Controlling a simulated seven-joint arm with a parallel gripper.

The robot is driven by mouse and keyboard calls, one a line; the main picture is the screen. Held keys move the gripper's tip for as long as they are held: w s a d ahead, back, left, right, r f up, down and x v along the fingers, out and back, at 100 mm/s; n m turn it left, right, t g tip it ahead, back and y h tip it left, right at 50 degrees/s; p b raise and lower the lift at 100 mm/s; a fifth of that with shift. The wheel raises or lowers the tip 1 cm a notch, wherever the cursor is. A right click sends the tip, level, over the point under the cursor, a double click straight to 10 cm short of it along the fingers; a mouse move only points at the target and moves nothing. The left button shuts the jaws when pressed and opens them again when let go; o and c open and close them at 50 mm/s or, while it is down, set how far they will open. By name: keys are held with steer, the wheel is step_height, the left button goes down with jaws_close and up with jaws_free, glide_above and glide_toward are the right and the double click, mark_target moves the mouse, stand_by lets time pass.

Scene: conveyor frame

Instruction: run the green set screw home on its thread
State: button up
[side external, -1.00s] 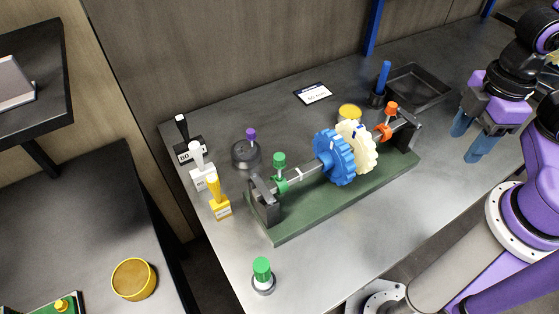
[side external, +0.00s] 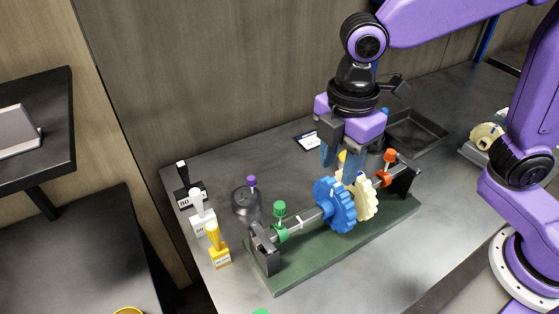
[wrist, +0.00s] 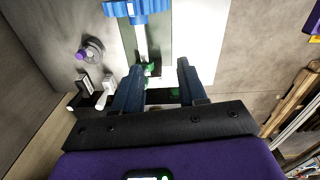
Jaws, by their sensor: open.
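The green set screw (side external: 280,208) stands upright in a green collar on the grey shaft (side external: 304,220), left of the blue gear (side external: 335,204). A short length of its stem shows between head and collar. My gripper (side external: 341,164) is open with its fingers pointing down, above the gears and to the right of the green screw. Nothing shows between the fingers. In the wrist view a green part on the shaft (wrist: 149,69) appears between the fingertips (wrist: 159,67), partly hidden; I cannot tell screw from collar there.
A cream gear (side external: 363,198) and an orange screw (side external: 390,156) are farther along the shaft, on a green base (side external: 325,262). A purple-topped grey piece (side external: 246,202) and black, white and yellow handled pieces (side external: 214,240) stand left. A dark tray (side external: 418,133) lies behind.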

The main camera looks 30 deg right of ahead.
mark_target(279, 205)
steer(key=w+a+n, duration=0.3)
steer(key=w+a, duration=0.1)
steer(key=a, duration=0.5)
steer(key=f, duration=0.8)
steer(key=shift+w+d+f, duration=0.1)
steer(key=shift+d+f, duration=0.1)
steer(key=shift+f, duration=0.3)
steer(key=shift+c, duration=0.6)
jaws_close()
steer(key=n, duration=0.5)
steer(key=shift+r, duration=0.1)
steer(key=n, duration=1.1)
steer(key=shift+n, duration=0.3)
steer(key=n, duration=0.6)
steer(key=shift+a+r, duration=0.1)
steer(key=shift+o, duration=0.6)
jaws_free()
